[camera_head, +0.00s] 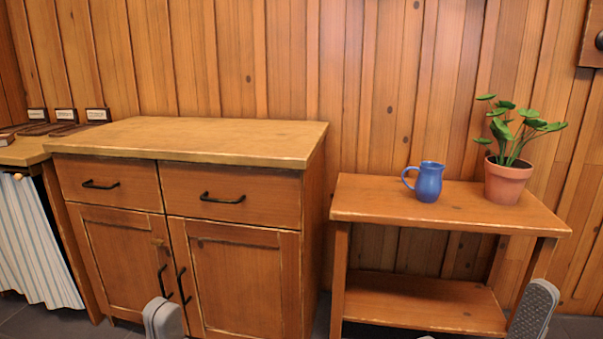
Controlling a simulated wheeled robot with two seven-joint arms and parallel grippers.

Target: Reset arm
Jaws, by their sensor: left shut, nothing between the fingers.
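My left gripper (163,318) shows at the bottom left, in front of the cabinet's lower doors. Its grey rounded fingertips are together, with nothing between them. The rest of that arm is below the picture. A grey fingertip of my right gripper (533,308) shows at the bottom right, near the side table's right leg.
A wooden cabinet (200,140) with drawers and doors stands at centre left, its top bare. A side table (375,203) bears a blue jug (428,182) and a potted plant (507,182). A counter (22,152) with a striped curtain (35,245) is far left.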

